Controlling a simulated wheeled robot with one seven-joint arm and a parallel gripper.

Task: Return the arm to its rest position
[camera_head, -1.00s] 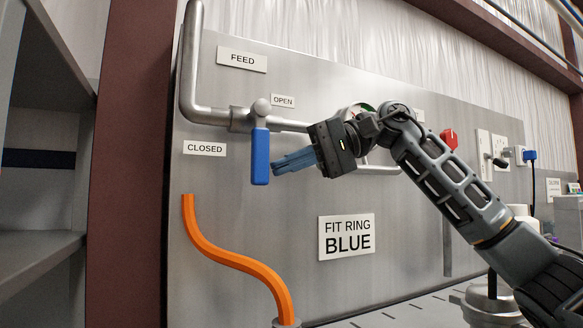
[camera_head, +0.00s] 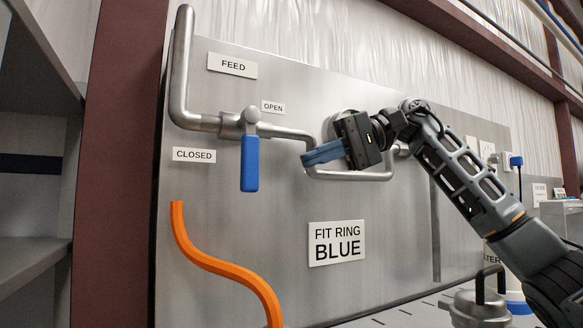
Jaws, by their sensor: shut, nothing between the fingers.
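My gripper (camera_head: 305,159) has blue fingers, shut with nothing between them. It points left in front of the steel panel, at the height of the bent feed pipe. A clear gap separates it from the blue valve handle (camera_head: 250,163), which hangs straight down to its left. My arm (camera_head: 465,175) reaches in from the lower right and hides part of the panel and pipe.
The steel panel (camera_head: 400,235) carries signs reading FEED, OPEN, CLOSED and FIT RING BLUE (camera_head: 337,243). An orange hose (camera_head: 225,268) curves at lower left. A metal lidded vessel (camera_head: 480,310) stands below my arm. A shelf (camera_head: 35,260) is at far left.

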